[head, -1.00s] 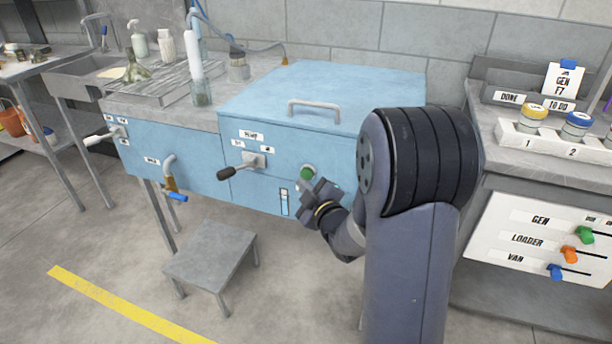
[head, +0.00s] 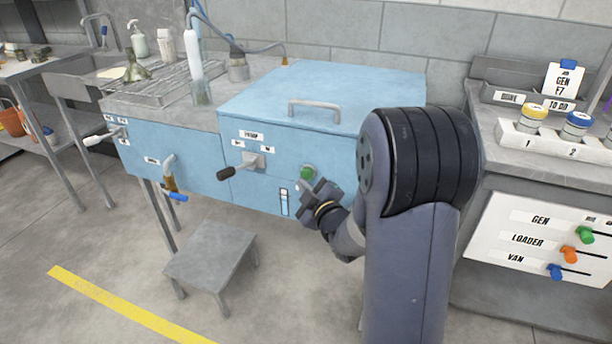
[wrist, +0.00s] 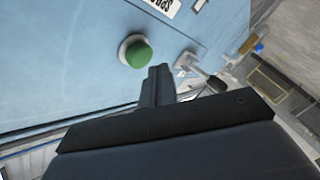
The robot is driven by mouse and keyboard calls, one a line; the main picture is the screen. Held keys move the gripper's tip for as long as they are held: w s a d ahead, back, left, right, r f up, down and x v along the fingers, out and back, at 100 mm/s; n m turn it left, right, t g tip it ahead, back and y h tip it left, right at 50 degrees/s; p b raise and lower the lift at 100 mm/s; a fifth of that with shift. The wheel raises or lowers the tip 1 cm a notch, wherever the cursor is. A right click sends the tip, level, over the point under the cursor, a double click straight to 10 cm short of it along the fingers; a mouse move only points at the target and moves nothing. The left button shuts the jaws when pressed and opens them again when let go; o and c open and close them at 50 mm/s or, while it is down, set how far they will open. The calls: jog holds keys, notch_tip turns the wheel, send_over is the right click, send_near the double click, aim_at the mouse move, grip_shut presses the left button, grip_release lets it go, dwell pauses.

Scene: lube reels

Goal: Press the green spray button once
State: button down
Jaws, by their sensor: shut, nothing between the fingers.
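My gripper (head: 305,190) is shut and empty, just in front of the cabinet face and slightly below the button. In the wrist view the shut fingertips (wrist: 158,72) are close beside the button; I see a small gap between them in the picture. Contact is not visible.
A black-handled lever (head: 240,167) sticks out left of the button. A tap with a blue handle (head: 173,185) hangs further left. A grey step stool (head: 212,255) stands on the floor. A grey bench with a jar rack (head: 550,140) is at the right.

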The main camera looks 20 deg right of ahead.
jog(key=shift+w, duration=0.1)
jog(key=shift+w+d+b, duration=0.2)
jog(key=shift+w+b, duration=0.05)
jog(key=shift+b, duration=0.05)
jog(key=shift+w+d, duration=0.35)
jog(key=shift+w, duration=0.05)
dwell(0.7)
jog(key=shift+s+a+b, duration=0.15)
jog(key=shift+b, duration=0.15)
jog(key=shift+s+a+b, duration=0.4)
jog(key=shift+s, duration=0.2)
jog(key=s+a+b, duration=0.1)
jog(key=s, duration=0.1)
jog(key=s+a+b, duration=0.1)
jog(key=s+a, duration=0.1)
dwell(0.4)
jog(key=shift+w+d, duration=0.1)
dwell(0.5)
